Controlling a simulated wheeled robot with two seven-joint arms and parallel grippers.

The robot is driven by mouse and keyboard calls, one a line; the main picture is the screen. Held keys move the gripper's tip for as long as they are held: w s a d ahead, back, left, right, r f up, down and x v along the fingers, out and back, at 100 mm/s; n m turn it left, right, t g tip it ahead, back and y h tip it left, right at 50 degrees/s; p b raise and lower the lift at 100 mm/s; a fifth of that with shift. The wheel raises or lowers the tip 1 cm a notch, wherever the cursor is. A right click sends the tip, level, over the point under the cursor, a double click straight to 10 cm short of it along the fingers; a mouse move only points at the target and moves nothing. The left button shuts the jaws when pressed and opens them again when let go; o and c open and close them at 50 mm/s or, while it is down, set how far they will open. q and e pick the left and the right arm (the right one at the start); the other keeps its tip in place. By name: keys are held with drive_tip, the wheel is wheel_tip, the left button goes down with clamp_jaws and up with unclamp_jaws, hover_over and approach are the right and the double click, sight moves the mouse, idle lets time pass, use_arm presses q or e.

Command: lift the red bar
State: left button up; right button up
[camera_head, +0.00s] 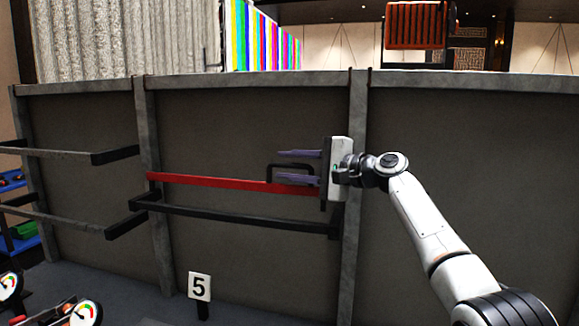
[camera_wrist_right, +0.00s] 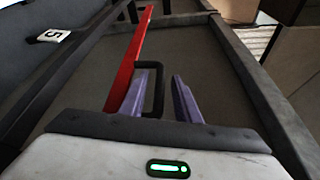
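The red bar (camera_head: 215,182) runs across the middle grey wall panel, just above a black rail, and tilts slightly down to the right. It also shows in the right wrist view (camera_wrist_right: 131,62). A black looped handle (camera_head: 268,172) stands up at its right end. My right gripper (camera_head: 277,165) is at that handle, its two purple fingers apart and pointing left. In the right wrist view the handle's far upright (camera_wrist_right: 161,85) shows between the fingers; I cannot tell whether they touch it. The gripper covers the bar's right end. My left gripper is not in view.
The black rail (camera_head: 240,220) juts out below the bar, with grey posts (camera_head: 153,150) on either side. More rails (camera_head: 60,154) are at left. A sign with a 5 (camera_head: 199,287) and gauges (camera_head: 85,313) stand low in front. The right panel is bare.

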drive_tip(key=shift+s+d+b, duration=0.3)
drive_tip(key=shift+s+d, duration=0.1)
drive_tip(key=shift+d, duration=0.1)
drive_tip(key=b+v, duration=0.2)
drive_tip(key=v, duration=0.7)
